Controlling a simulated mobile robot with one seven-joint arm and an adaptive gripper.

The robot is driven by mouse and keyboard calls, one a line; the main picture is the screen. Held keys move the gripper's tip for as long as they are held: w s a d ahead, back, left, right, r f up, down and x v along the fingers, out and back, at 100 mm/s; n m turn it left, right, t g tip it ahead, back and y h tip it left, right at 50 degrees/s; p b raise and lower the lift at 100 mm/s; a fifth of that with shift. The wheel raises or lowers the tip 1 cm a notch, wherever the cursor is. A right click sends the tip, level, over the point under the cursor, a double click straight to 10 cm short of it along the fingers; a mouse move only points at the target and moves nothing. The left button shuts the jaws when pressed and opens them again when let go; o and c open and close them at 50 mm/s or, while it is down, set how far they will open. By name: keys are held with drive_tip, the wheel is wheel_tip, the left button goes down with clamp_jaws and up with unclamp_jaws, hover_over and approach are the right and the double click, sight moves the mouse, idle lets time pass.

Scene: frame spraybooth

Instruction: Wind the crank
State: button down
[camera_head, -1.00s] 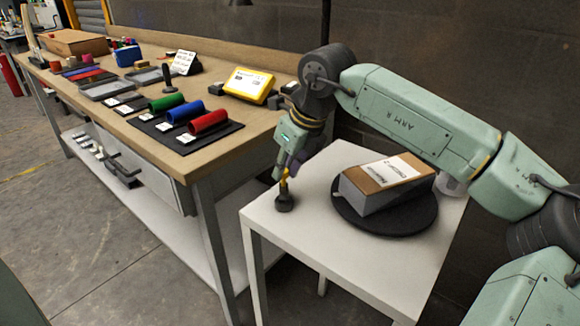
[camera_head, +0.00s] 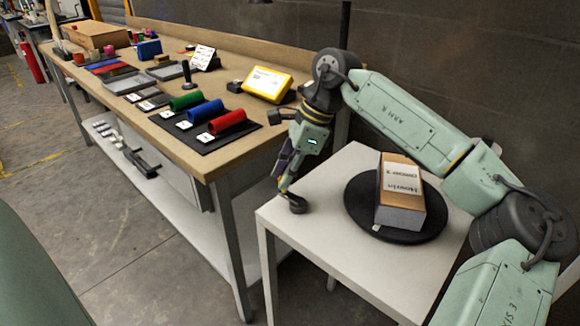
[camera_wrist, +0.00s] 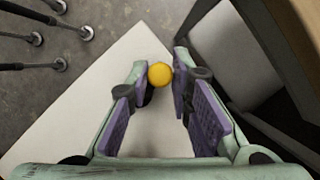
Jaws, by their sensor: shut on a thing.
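My gripper (camera_head: 287,188) points down over the crank and is shut on the knob. The fingers hide most of the crank in the head view. A black round turntable (camera_head: 360,216) lies on the same table, to the right of the crank. A box (camera_head: 402,205) with a brown top and white label sits on it, its narrow end facing the camera.
A long wooden workbench (camera_head: 185,155) stands to the left, with red, blue and green cylinders on a dark mat (camera_head: 245,131) and a yellow labelled case (camera_head: 268,84). A dark wall is behind. My arm reaches over the back of the white table.

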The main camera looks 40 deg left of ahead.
drive_tip(key=n, duration=0.1)
drive_tip(key=s+n+h, duration=0.1)
drive_tip(key=n, duration=0.1)
drive_tip(key=n+g+p, duration=0.1)
drive_tip(key=shift+s, duration=0.25)
drive_tip(key=shift+s+d+n+h, duration=0.1)
drive_tip(key=shift+s+n+h, duration=0.2)
drive_tip(key=shift+n, duration=0.45)
drive_tip(key=shift+s+d+n+h, duration=0.1)
drive_tip(key=shift+n+h, duration=0.3)
drive_tip(key=shift+n, duration=0.35)
drive_tip(key=c, duration=1.5)
unclamp_jaws()
drive_tip(key=shift+o, duration=0.2)
drive_tip(key=shift+w, duration=0.1)
drive_tip(key=v, duration=1.2)
drive_tip(key=shift+f, duration=0.1)
